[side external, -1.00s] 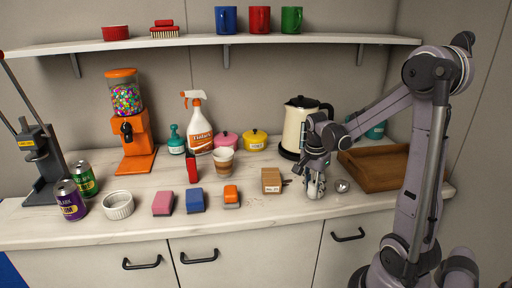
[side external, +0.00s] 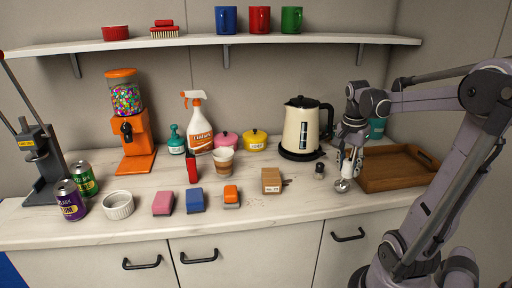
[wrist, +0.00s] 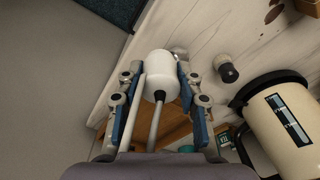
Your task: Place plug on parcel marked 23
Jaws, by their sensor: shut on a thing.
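The parcel marked 23 (side external: 271,180) is a small brown box with a white label on its front, lying on the counter. My gripper (side external: 346,172) is to its right, near the tray's left edge. In the wrist view my gripper (wrist: 154,72) is shut around a white rounded body with a black tip, which looks like the plug (wrist: 157,68). Pale rods run from it towards the camera.
A silvery round thing (side external: 342,186) lies just below my fingertips. A small dark-topped thing (side external: 319,172) stands between gripper and parcel. A kettle (side external: 300,128) is behind, a wooden tray (side external: 405,180) at right.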

